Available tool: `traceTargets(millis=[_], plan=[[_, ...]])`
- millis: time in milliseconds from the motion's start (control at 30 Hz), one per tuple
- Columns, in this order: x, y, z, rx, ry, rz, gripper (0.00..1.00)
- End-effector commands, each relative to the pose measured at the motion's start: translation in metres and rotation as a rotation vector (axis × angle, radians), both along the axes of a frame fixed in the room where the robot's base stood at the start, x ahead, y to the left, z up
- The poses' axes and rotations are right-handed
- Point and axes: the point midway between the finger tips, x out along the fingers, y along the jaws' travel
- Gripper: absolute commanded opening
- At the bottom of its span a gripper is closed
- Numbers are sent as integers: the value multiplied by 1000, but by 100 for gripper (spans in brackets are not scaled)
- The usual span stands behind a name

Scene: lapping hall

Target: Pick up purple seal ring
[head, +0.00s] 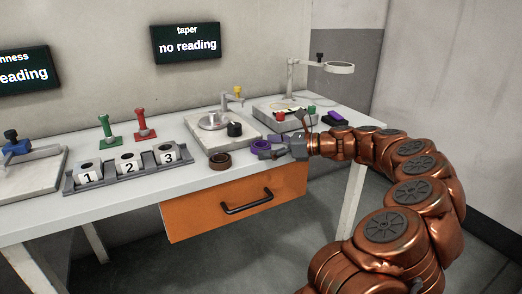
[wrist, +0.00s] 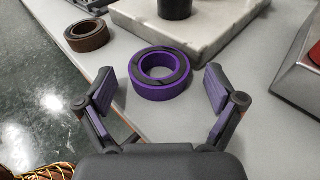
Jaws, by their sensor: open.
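The purple seal ring (wrist: 160,91) lies flat on the white table, with a dark band on its top face. In the wrist view it sits ahead of my open gripper (wrist: 166,82), roughly centred between the two fingers and apart from both. In the head view the purple ring (head: 259,146) is partly hidden by my gripper (head: 266,151), which is low over the table near its front edge.
A brown ring (head: 220,161) lies left of the purple ring. A stone plate (head: 205,131) with a black cylinder (head: 235,129) stands behind. A numbered block rack (head: 97,180) is at left. The lamp stand's base (head: 265,110) is at right. The orange drawer (head: 205,214) hangs below.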

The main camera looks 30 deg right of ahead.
Motion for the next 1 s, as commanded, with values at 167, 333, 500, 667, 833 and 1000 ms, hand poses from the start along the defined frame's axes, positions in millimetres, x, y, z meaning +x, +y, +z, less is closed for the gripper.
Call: traceTargets(millis=[167, 333, 500, 667, 833, 1000], plan=[[0, 0, 0, 0, 0, 0, 93], [0, 0, 0, 0, 0, 1, 75], [0, 1, 0, 0, 0, 1, 58], [0, 0, 0, 0, 0, 2, 41], [0, 1, 0, 0, 0, 2, 27], [0, 1, 1, 0, 0, 2, 27]])
